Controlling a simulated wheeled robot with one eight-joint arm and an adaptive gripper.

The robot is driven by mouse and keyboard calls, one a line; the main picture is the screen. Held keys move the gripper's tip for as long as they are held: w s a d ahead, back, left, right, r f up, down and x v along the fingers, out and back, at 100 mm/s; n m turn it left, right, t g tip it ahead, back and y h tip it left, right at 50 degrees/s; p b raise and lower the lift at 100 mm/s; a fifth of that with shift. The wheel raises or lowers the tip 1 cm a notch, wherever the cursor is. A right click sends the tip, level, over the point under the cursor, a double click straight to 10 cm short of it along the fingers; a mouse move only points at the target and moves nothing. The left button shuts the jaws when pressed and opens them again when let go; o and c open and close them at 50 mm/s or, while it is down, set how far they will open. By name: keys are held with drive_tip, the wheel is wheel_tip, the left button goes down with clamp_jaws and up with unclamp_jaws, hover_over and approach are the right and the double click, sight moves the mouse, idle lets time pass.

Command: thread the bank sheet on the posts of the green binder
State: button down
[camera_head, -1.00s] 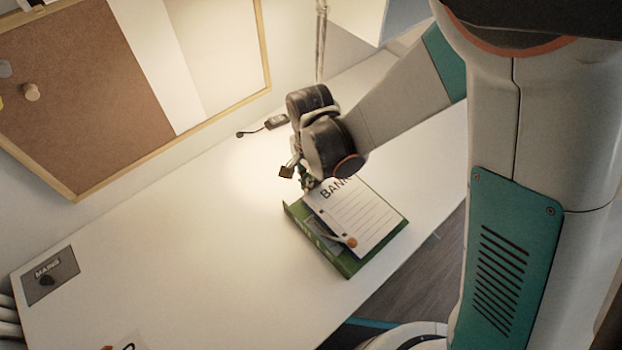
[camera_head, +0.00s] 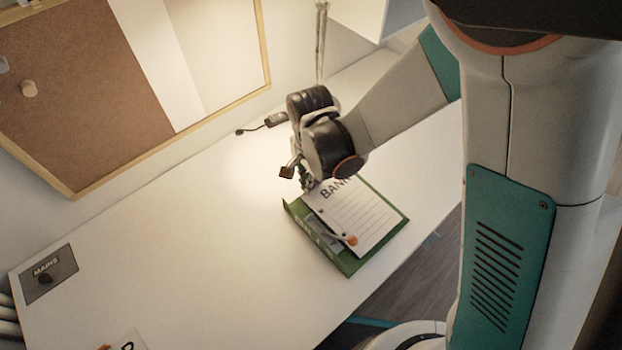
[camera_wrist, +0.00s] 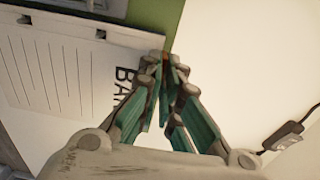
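The bank sheet (camera_head: 355,219), white with ruled lines and a "BANK" heading, lies over the open green binder (camera_head: 388,202). In the wrist view the sheet (camera_wrist: 50,75) shows two dark punch marks along its edge beside the binder's grey metal part (camera_wrist: 65,10). Whether posts pass through these marks cannot be told. My gripper (camera_wrist: 166,62) has its fingertips together at the heading-end corner of the sheet, with a small orange spot between them. The fingers cover part of the heading.
A dark cable with a small switch (camera_head: 275,120) lies behind my gripper, near the wall. A grey "MAINS" card (camera_head: 48,276) and another white sheet (camera_head: 125,341) lie at the left. The white desk (camera_head: 190,220) between is clear. The binder is near the desk's front edge.

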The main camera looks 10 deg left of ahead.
drive_tip(key=shift+f, duration=0.3)
idle(0.5)
drive_tip(key=c, duration=1.7)
unclamp_jaws()
drive_tip(key=shift+r, duration=3.75)
